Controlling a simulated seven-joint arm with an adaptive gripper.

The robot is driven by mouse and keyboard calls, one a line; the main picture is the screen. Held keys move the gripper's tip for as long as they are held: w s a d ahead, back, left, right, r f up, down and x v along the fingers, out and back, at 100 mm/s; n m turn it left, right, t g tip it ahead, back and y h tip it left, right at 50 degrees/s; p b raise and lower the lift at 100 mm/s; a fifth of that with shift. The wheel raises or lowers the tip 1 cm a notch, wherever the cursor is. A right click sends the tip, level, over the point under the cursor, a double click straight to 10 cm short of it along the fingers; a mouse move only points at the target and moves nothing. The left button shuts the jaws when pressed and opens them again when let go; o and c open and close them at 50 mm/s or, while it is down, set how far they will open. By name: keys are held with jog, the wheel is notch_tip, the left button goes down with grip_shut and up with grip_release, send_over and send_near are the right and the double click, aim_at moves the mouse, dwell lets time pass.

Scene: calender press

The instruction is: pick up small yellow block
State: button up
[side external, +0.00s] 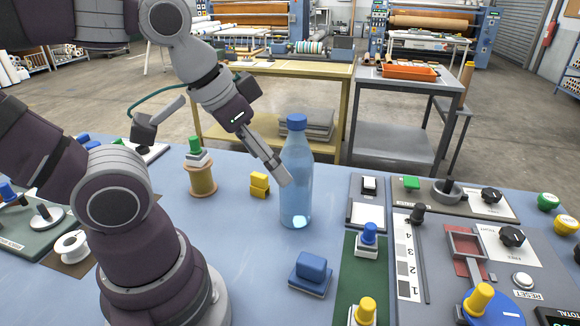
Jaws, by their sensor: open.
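The small yellow block (259,185) sits on the blue-grey table top. It shows as two stacked yellow parts, and I cannot tell whether they are one piece. My gripper (284,179) is above and to the right of the block in the picture, pointing down to the right. Its fingers are seen edge-on, open, with nothing between them that I can see. The fingertips overlap the left edge of the clear blue bottle (297,205) in this view. I cannot tell whether they touch it.
The upright bottle stands just right of the block. A blue block on a base (311,268) lies in front. Control panels with knobs (440,250) fill the right side.

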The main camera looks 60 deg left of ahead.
jog(key=w+a+r+n+y, duration=0.25)
jog(key=w+a+r, duration=0.25)
jog(key=a, duration=0.4)
jog(key=n+g+h, duration=0.2)
jog(key=n+g, duration=0.2)
jog(key=g, duration=0.1)
send_over(259, 175)
notch_tip(259, 175, down, 12)
jog(key=shift+g+h, duration=0.25)
jog(key=shift+g, duration=0.05)
notch_tip(259, 175, down, 12)
jog(key=shift+r, duration=0.2)
jog(key=c, duration=1)
jog(key=shift+r, duration=0.15)
